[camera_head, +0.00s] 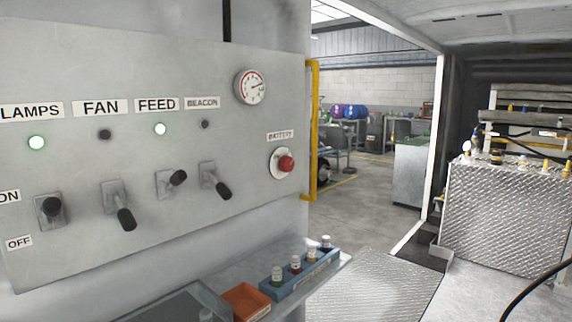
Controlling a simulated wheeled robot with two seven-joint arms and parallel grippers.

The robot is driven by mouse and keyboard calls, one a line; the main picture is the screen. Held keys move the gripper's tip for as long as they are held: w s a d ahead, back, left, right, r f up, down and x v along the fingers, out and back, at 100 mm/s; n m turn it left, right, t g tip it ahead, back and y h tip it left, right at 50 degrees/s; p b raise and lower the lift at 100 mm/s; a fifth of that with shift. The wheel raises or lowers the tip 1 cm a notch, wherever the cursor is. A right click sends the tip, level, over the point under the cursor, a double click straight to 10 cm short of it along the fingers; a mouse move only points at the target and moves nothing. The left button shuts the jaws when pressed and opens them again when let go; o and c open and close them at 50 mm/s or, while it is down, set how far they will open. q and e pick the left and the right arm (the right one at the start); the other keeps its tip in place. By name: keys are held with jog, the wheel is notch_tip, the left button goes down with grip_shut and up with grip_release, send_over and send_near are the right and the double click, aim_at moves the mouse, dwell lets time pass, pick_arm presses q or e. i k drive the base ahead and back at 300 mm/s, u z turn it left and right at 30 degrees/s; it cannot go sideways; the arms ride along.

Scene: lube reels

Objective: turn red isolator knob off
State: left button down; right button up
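The red isolator knob (287,164) sits on a round pale base at the right end of the grey control panel (235,130), under a label reading BATTERY (280,135). Its exact turn position is too small to tell. Neither of my grippers shows in the head view, and nothing touches the knob.
Left of the knob are several black toggle levers (222,190) and a round gauge (251,87). A yellow handrail (313,130) stands just right of the panel. Below is a shelf (220,283) with an orange tray (246,301) and a blue bottle rack (300,275).

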aim_at(286, 163)
jog(key=z, duration=1.8)
jog(key=i, duration=1.1)
jog(key=u, duration=1.35)
